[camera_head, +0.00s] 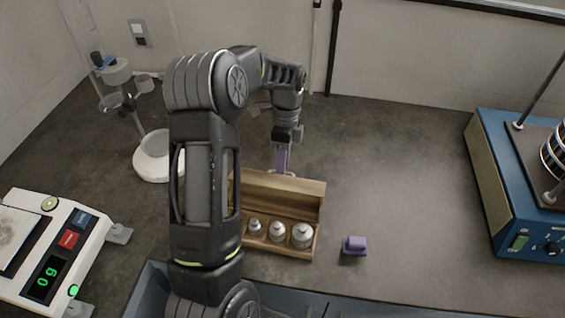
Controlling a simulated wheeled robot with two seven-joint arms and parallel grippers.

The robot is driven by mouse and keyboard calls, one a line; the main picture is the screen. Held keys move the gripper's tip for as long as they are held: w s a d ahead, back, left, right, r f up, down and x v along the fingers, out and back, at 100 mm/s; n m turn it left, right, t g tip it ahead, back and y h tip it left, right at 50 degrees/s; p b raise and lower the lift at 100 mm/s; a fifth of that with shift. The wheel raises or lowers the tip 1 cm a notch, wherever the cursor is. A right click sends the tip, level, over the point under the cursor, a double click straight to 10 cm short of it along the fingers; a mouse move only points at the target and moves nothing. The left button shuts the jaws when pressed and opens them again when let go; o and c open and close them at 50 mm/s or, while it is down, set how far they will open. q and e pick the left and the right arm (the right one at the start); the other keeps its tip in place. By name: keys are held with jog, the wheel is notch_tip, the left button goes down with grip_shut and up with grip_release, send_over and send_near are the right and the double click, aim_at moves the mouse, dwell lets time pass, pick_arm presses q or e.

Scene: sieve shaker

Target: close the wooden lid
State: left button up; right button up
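A wooden box (264,243) stands on the table with several metal weights (277,231) in its front row of holes. Its wooden lid (280,192) is raised at the back edge and stands open. My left gripper (282,160) points down just behind the lid's upper edge. Something purple shows at its fingertips, and the tips are partly hidden behind the lid. I cannot tell whether it touches the lid or how far the fingers are apart. My arm covers the box's left end. My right gripper is not in view.
A small purple block (355,245) lies right of the box. A white scale (45,250) stands at left, a stand with a white base (152,160) behind it, and a blue machine (490,190) at far right.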

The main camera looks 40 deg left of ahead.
pick_arm(q)
jog(key=shift+c, duration=0.3)
grip_shut()
dwell(1.0)
